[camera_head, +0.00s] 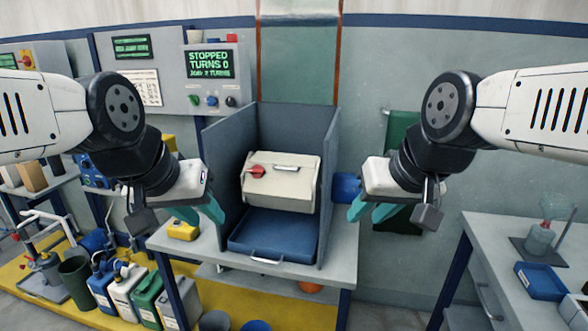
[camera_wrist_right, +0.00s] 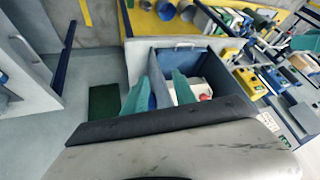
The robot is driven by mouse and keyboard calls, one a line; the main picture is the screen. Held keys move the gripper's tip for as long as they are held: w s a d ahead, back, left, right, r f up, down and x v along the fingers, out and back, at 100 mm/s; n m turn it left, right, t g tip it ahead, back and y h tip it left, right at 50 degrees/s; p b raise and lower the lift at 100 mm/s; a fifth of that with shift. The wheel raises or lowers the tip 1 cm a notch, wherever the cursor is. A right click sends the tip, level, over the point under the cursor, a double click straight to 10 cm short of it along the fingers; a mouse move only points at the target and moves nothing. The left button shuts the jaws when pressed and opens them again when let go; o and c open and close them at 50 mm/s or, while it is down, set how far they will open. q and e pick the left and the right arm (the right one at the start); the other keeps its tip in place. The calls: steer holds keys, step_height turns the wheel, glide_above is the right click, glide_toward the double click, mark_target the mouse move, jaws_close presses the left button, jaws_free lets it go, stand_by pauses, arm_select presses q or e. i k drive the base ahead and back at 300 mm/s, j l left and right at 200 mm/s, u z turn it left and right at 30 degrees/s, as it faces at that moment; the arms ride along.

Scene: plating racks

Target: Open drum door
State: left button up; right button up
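The drum (camera_head: 280,187) is a cream, box-like body inside a blue-grey, open-fronted housing (camera_head: 229,150). Its door carries a light bar handle (camera_head: 285,167) and looks closed. A red latch or knob (camera_head: 257,171) sits at the left of the handle. My left gripper (camera_head: 198,214) is open and empty, outside the housing's left wall. My right gripper (camera_head: 371,212) is open and empty, outside its right wall. In the right wrist view its teal fingers (camera_wrist_right: 160,92) stand apart, with part of the drum and the red piece behind them.
A blue tray (camera_head: 270,236) with a handle lies below the drum. A yellow box (camera_head: 183,230) stands at the bench's left. Another bench (camera_head: 500,245) is at right.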

mark_target(270, 157)
steer(key=i+j, duration=0.2)
steer(key=i+j+z, duration=0.15)
steer(key=j, duration=0.2)
steer(key=i, duration=0.5)
